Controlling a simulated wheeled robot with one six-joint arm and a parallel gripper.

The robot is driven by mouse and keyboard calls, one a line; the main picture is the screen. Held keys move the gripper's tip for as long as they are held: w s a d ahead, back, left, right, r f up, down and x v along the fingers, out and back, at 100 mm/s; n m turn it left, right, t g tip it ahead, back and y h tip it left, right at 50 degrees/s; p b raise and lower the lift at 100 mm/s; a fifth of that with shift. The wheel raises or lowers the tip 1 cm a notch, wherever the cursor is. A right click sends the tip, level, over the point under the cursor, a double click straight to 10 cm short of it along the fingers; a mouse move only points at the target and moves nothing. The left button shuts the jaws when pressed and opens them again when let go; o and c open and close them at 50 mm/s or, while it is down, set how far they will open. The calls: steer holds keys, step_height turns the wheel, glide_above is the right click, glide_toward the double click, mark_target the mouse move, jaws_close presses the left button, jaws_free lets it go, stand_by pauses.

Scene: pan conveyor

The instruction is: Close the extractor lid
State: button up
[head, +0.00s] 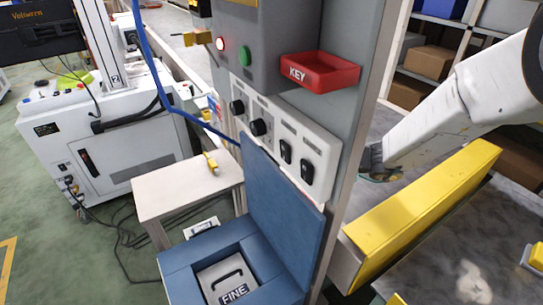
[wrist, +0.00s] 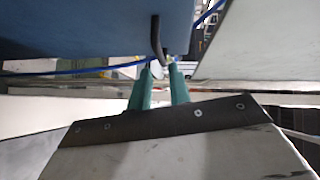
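The blue extractor (head: 180,262) stands low in the middle of the head view. Its blue lid (head: 285,215) is raised, standing steeply up from the right side of the box. Inside sits a grey insert (head: 222,275) with a black handle and a FINE label. In the wrist view a blue panel, apparently the lid (wrist: 80,22), fills the top left, with a dark curved handle (wrist: 156,38). My gripper (wrist: 161,68) has two green fingers with a gap between them, tips close to the handle's lower end. In the head view the fingertips are hidden behind the column.
A grey column carries a switch panel (head: 288,150) and a red KEY tray (head: 320,72) just above the lid. A yellow barrier (head: 425,205) runs below my arm at right. A small table (head: 185,185) stands left of the extractor. A blue cable (head: 190,122) hangs nearby.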

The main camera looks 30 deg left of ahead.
steer(key=x, duration=0.7)
steer(key=shift+a, duration=0.1)
steer(key=shift+c, duration=0.3)
steer(key=shift+s, duration=0.1)
jaws_close()
